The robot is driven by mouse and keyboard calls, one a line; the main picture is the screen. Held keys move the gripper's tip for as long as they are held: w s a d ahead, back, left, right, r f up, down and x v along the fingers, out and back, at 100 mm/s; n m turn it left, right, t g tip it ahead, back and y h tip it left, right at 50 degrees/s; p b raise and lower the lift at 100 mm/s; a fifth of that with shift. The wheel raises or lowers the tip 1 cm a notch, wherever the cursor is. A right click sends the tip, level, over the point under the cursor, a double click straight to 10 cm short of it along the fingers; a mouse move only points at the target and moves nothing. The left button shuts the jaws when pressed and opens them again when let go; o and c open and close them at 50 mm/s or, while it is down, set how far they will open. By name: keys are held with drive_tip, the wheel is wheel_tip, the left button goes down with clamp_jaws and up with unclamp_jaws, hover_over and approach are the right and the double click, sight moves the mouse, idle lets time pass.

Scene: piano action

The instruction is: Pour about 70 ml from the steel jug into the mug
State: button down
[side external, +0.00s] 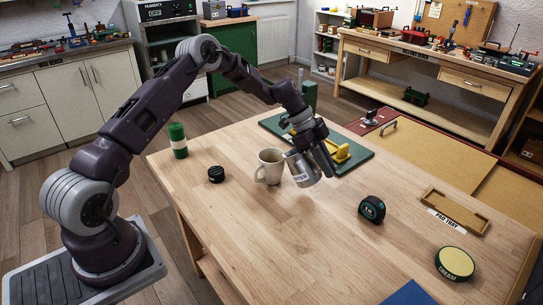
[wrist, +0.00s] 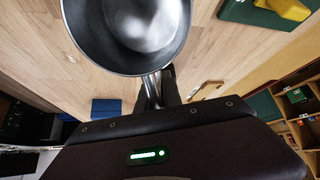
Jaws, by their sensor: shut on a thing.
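The steel jug (side external: 302,170) is tilted toward the mug in the side view, with its rim close to the mug's upper right edge. The cream mug (side external: 270,166) stands upright on the wooden table, its handle to the left. My gripper (side external: 326,165) is shut on the jug from its right side and holds it. In the wrist view the jug (wrist: 128,62) fills the top middle, and its inside looks grey and shiny; I cannot tell the liquid level. My gripper (wrist: 156,92) shows there shut on the jug's handle. No stream shows, and the mug's inside is hidden.
A green mat (side external: 362,157) with a yellow object lies behind the jug. A black lid-like puck (side external: 216,174) and green canister (side external: 178,141) stand left. A tape measure (side external: 372,209), wooden tray (side external: 454,211) and cream tin (side external: 455,264) lie right.

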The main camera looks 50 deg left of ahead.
drive_tip(key=shift+t+h, duration=0.3)
drive_tip(key=shift+h, duration=0.6)
drive_tip(key=r, duration=0.2)
drive_tip(key=a+r, duration=0.1)
drive_tip(key=shift+s+a+r, duration=0.1)
drive_tip(key=shift+s+r, duration=0.1)
drive_tip(key=shift+r, duration=0.2)
drive_tip(key=shift+s+a+r+t+h, duration=0.15)
drive_tip(key=shift+a+r+t+h, duration=0.2)
drive_tip(key=shift+h, duration=0.45)
drive_tip(key=shift+a+r+h, duration=0.2)
drive_tip(key=shift+r+h, duration=0.2)
drive_tip(key=shift+r, duration=0.05)
drive_tip(key=shift+s+a+r+t+h, duration=0.15)
drive_tip(key=shift+a+r+t+h, duration=0.1)
drive_tip(key=shift+r+h, duration=0.2)
drive_tip(key=shift+r, duration=0.1)
drive_tip(key=shift+s+a+r+t+h, duration=0.2)
drive_tip(key=shift+a+r+t+h, duration=0.1)
drive_tip(key=shift+a+r+h, duration=0.25)
drive_tip(key=shift+s+a+r, duration=0.1)
drive_tip(key=shift+a+r, duration=0.1)
drive_tip(key=shift+r, duration=0.05)
drive_tip(key=shift+s+a+r+t+h, duration=0.2)
drive_tip(key=shift+s+a+r+h, duration=0.15)
drive_tip(key=shift+a+h, duration=0.3)
drive_tip(key=shift+s+a+r+t+h, duration=0.2)
drive_tip(key=shift+a+r+h, duration=0.25)
drive_tip(key=shift+a, duration=0.3)
